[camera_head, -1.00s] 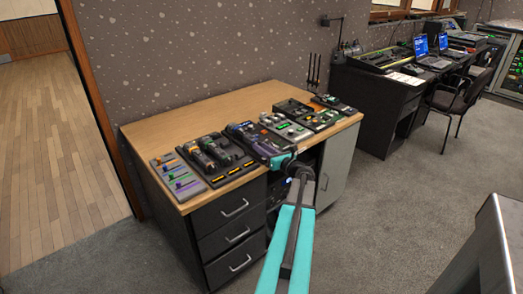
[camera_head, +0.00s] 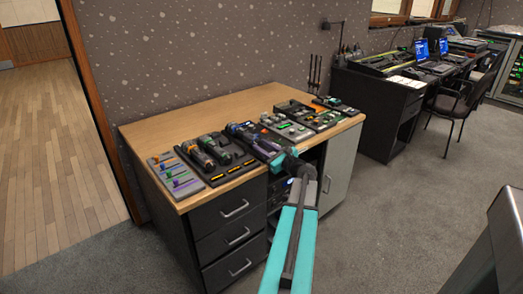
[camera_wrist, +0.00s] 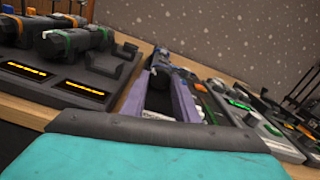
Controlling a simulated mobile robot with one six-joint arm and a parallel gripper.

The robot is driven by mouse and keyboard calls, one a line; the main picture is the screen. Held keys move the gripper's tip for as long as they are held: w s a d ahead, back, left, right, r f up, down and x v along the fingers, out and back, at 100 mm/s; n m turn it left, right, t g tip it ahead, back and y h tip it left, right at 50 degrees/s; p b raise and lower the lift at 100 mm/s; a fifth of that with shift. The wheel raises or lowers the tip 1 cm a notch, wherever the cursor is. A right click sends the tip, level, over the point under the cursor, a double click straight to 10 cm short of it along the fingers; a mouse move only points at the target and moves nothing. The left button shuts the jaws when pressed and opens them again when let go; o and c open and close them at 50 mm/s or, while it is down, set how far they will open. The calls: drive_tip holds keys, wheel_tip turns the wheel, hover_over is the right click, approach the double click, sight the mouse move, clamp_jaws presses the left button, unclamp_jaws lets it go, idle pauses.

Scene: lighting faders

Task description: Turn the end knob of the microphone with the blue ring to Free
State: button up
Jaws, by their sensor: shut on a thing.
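My gripper (camera_wrist: 160,82) reaches over the front edge of the wooden desk (camera_head: 160,122). In the wrist view its two purplish fingers point away, shut on a dark part between their tips. That part lies at the near end of a dark microphone (camera_head: 238,129) on the third panel from the left. The fingers hide most of the end knob, and no Free marking is readable. In the wrist view two other microphones, with an orange ring (camera_wrist: 70,20) and a green ring (camera_wrist: 62,33), lie to the left.
A grey panel with coloured sliders (camera_head: 175,177) is at the desk's left end. More control panels (camera_head: 288,127) stand close by on the right. The desk's back left is bare. A wall rises behind, and drawers (camera_head: 228,235) are below.

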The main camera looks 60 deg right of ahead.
drive_tip(key=o, duration=0.8)
drive_tip(key=shift+s, duration=0.1)
drive_tip(key=v, duration=1.3)
drive_tip(key=shift+s, duration=0.25)
drive_tip(key=shift+a, duration=0.15)
